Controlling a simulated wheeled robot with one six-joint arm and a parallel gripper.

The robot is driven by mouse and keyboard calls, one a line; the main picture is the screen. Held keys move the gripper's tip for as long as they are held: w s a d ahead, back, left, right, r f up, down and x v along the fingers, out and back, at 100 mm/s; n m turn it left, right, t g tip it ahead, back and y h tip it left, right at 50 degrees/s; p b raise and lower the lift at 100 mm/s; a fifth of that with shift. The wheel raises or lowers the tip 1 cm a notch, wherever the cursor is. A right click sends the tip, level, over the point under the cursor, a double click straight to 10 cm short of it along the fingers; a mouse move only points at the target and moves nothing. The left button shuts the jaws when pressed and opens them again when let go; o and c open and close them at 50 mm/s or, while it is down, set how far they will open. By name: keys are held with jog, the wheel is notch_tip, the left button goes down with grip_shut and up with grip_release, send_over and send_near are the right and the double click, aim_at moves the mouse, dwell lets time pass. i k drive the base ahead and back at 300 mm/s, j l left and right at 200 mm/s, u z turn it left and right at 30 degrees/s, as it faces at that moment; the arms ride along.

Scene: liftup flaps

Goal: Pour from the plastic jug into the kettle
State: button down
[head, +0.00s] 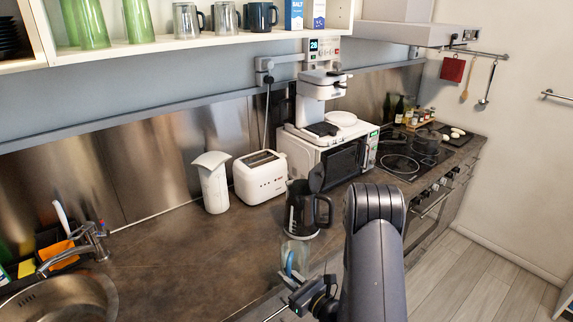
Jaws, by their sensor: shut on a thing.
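The black kettle (300,212) stands upright on the brown counter, its handle on the right. A clear, bluish vessel, which looks like the plastic jug (294,256), is just in front of the kettle in the picture and overlaps its lower part. My gripper (294,284) is at the jug's lower side, shut on it. The jug looks roughly upright near the counter's front edge. I cannot tell whether it touches the kettle or what it holds. My arm hides the area to the right.
A white toaster (261,178) and a white pitcher-like container (213,183) stand behind and left. A white microwave (325,156) carries a coffee machine (318,100). The sink (62,300) is at left, the hob (405,158) at right. The middle-left counter is clear.

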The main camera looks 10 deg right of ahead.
aim_at(302, 205)
jog(key=u, duration=1.1)
jog(key=i+l+u, duration=0.1)
jog(key=l+u, duration=0.55)
jog(key=l, duration=0.45)
jog(key=i+l, duration=0.1)
jog(key=l, duration=0.15)
